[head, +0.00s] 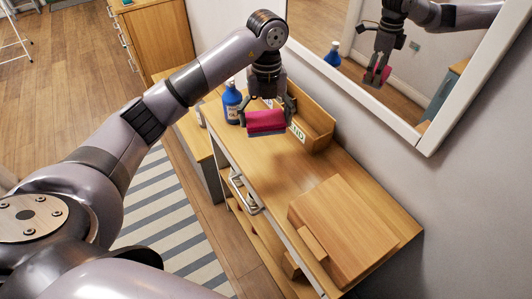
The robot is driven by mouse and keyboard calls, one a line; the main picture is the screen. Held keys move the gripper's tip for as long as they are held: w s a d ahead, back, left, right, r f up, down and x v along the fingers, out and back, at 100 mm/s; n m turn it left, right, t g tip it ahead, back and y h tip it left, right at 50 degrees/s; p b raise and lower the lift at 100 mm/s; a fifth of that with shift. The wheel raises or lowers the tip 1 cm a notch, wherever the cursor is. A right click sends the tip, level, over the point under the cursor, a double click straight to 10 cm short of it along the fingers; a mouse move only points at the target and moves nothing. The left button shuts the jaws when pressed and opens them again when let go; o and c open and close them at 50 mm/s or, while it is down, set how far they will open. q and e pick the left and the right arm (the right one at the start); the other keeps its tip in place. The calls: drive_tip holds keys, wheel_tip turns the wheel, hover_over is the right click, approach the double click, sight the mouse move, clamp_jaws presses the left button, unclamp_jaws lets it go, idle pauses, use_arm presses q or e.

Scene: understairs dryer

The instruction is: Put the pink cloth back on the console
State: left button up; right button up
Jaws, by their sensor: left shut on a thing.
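The pink cloth (266,122) is a folded piece with a dark blue lower layer. My left gripper (268,110) is shut on it and points down, holding it over the far part of the wooden console (268,178). The cloth appears to hang above the console top, but the exact gap is hard to tell. Its reflection, with the gripper, shows in the mirror. My right gripper is not in view.
A blue bottle (232,103) stands just left of the cloth. A wooden tray-like box (313,121) with a lettered label is behind it. A wooden box (345,228) sits at the near end. The console's middle is clear. A white-framed mirror (440,120) is on the wall.

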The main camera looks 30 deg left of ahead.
sight(266, 159)
use_arm(q)
wheel_tip(266, 159, down, 12)
drive_tip(key=shift+f+p, duration=0.1)
drive_tip(key=shift+p, duration=0.75)
drive_tip(key=shift+f, duration=0.35)
drive_tip(key=o, duration=1.2)
drive_tip(key=shift+f, duration=0.1)
drive_tip(key=shift+c, duration=0.2)
drive_tip(key=r, duration=0.4)
drive_tip(key=r+b, duration=0.1)
drive_tip(key=r, duration=0.3)
drive_tip(key=r+b, duration=0.1)
drive_tip(key=r, duration=0.3)
drive_tip(key=shift+w+r, duration=0.15)
drive_tip(key=shift+w, duration=0.2)
